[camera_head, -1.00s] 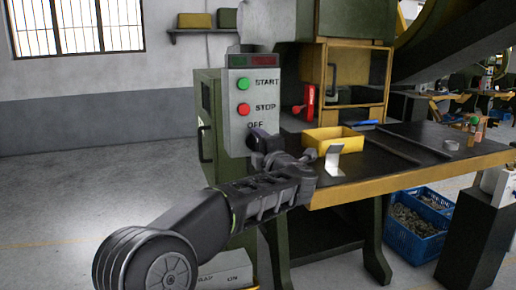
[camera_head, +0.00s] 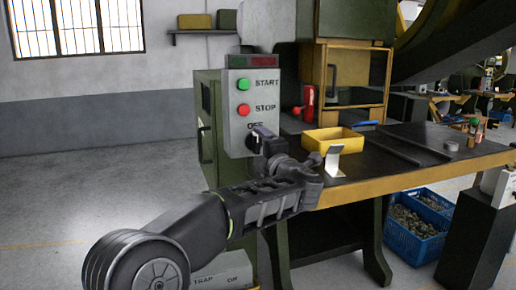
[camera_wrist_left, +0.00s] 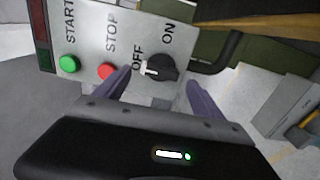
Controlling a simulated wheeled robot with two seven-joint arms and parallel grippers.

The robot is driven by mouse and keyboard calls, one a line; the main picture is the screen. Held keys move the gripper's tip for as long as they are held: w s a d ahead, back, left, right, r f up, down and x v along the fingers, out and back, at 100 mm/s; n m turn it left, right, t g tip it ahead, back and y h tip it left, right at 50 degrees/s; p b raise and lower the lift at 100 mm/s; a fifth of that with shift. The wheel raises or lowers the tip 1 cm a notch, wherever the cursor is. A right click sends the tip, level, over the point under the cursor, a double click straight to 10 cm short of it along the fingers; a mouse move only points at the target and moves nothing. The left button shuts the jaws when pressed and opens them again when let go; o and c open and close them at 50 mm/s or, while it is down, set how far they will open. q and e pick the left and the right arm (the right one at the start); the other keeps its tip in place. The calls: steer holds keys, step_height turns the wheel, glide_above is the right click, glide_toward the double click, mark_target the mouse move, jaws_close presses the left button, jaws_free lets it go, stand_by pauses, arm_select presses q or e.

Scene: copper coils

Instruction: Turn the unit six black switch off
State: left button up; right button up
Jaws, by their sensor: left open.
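The black switch (camera_wrist_left: 161,69) is a round knob on the grey control panel, and the wrist view shows it between and just beyond the fingertips of my left gripper (camera_wrist_left: 158,87). Its white mark points to the left in that view, beside the word OFF; ON is printed further up and right. The fingers are spread apart, with nothing between their tips. In the head view my left gripper (camera_head: 270,150) is at the panel's lower right and partly covers the switch (camera_head: 252,143). My right gripper is not in view.
The panel (camera_head: 237,119) carries a green START button (camera_head: 243,85) and a red STOP button (camera_head: 243,110) above the switch. A yellow bin (camera_head: 333,139) and a bent metal piece (camera_head: 333,160) are on the machine table to the right. Open floor lies left.

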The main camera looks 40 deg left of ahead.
arm_select(q)
steer(key=v, duration=0.5)
steer(key=shift+s+d, duration=0.2)
steer(key=shift+d, duration=0.1)
